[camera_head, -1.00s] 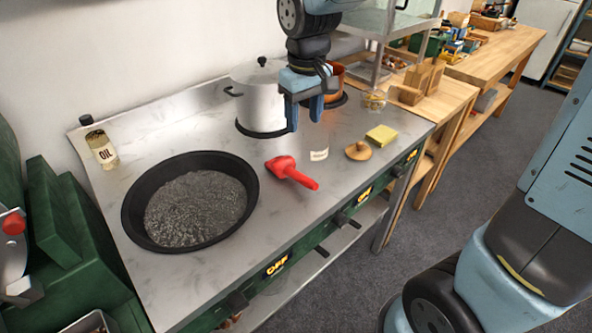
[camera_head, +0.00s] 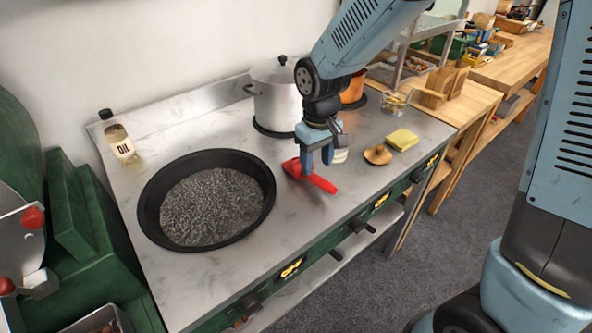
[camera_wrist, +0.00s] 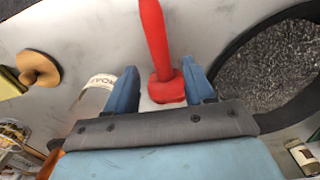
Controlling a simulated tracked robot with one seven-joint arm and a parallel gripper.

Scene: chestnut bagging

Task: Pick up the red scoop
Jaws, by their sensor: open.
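The red scoop (camera_head: 309,175) lies on the steel stove top, to the right of the big black pan. In the head view my gripper (camera_head: 317,164) hangs over the scoop and hides part of it. In the wrist view the scoop (camera_wrist: 160,50) shows between and beyond the two blue fingers of my gripper (camera_wrist: 163,85), its handle pointing up in the picture and its wider end close to the fingertips. The gripper is open and holds nothing. I cannot tell the exact height of the fingertips above the scoop.
A white labelled jar (camera_wrist: 96,92) stands close beside one finger. The black pan (camera_head: 150,205) with dark grains lies to the left. A steel pot (camera_head: 276,98), a wooden knob-topped lid (camera_head: 378,155) and a yellow sponge (camera_head: 402,140) are around. The front of the stove top is clear.

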